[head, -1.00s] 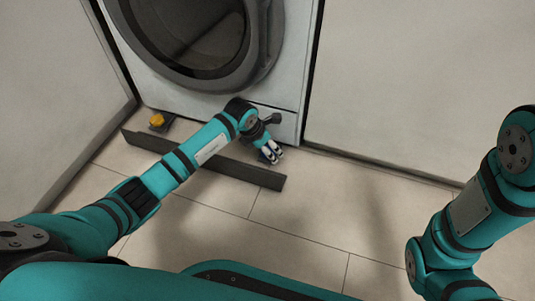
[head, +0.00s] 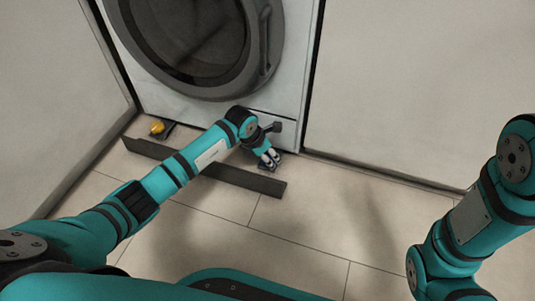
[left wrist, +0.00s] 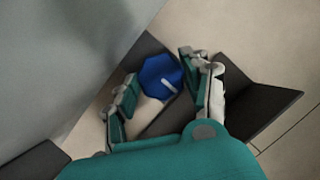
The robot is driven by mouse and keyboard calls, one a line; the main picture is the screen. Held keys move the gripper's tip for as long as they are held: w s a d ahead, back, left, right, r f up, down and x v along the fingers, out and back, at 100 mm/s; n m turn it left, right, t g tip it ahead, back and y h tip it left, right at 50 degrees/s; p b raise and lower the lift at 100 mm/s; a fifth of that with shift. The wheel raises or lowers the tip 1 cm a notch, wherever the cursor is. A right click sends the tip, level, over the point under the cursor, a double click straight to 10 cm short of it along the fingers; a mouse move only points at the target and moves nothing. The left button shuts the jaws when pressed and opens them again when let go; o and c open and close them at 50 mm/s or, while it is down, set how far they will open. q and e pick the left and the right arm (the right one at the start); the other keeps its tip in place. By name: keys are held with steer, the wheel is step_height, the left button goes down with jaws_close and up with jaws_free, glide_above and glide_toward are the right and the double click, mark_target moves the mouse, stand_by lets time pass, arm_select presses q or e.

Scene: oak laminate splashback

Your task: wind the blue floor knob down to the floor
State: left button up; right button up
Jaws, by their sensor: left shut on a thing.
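The blue floor knob (left wrist: 157,72) is an octagonal disc with a white mark, low by the floor at the washing machine's front right corner. My left gripper (head: 270,160) reaches down to it, and in the left wrist view its two fingers are on either side of the knob, shut on it. In the head view the gripper mostly hides the knob. The gap between knob and floor cannot be made out. My right arm shows at the right edge of the head view; its gripper is out of the picture.
The washing machine (head: 190,100) stands between a left side panel (head: 60,90) and a pale right panel (head: 400,90). A yellow knob (head: 157,127) sits at its front left corner. A long dark strip (head: 240,178) stands on the tiled floor in front. Floor to the right is clear.

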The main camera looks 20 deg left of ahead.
arm_select(q)
steer(key=shift+w+a+r+m+p, duration=0.15)
steer(key=shift+r+m+p, duration=0.15)
steer(key=shift+m, duration=0.2)
steer(key=shift+f+m+g+h, duration=0.3)
steer(key=shift+m+g, duration=0.1)
steer(key=shift+m, duration=0.4)
steer(key=o, duration=1.2)
steer(key=shift+c, duration=0.2)
